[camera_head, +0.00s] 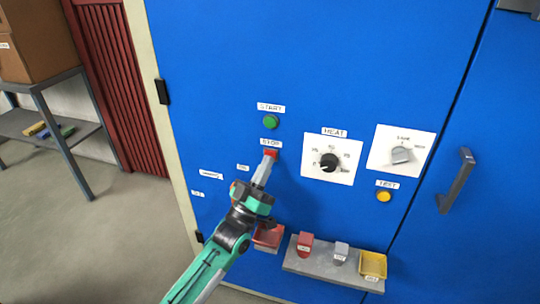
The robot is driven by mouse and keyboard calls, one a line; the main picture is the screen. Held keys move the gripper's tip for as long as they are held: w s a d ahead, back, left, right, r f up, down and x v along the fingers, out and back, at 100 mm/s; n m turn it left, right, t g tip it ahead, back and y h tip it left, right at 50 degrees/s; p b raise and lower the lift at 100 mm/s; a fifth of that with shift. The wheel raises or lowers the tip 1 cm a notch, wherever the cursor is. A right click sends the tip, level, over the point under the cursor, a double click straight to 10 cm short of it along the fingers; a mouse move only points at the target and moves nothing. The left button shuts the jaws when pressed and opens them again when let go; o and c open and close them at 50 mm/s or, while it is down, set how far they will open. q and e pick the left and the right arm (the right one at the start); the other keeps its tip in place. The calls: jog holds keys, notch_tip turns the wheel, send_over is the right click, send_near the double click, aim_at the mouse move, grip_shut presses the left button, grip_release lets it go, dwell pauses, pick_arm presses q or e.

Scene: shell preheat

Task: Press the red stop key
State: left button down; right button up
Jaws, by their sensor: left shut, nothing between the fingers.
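The red stop key (272,152) is on the blue panel, just below the label STOP (270,143). My left gripper (267,160) is shut and empty, with its fingertips at the lower part of the key and covering part of it. Whether the tips touch the key or are slightly in front of it, I cannot tell. My right gripper does not show.
A green start button (270,122) is above the stop key. A black heat knob (328,162), a grey switch (401,155) and a yellow test button (383,196) are to the right. A grey shelf (318,267) with small items and a door handle (457,181) stick out.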

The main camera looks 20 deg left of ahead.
pick_arm(q)
jog(key=shift+s, duration=0.6)
jog(key=shift+s+a+p, duration=0.1)
jog(key=shift+s+p, duration=1)
jog(key=shift+s, duration=1.4)
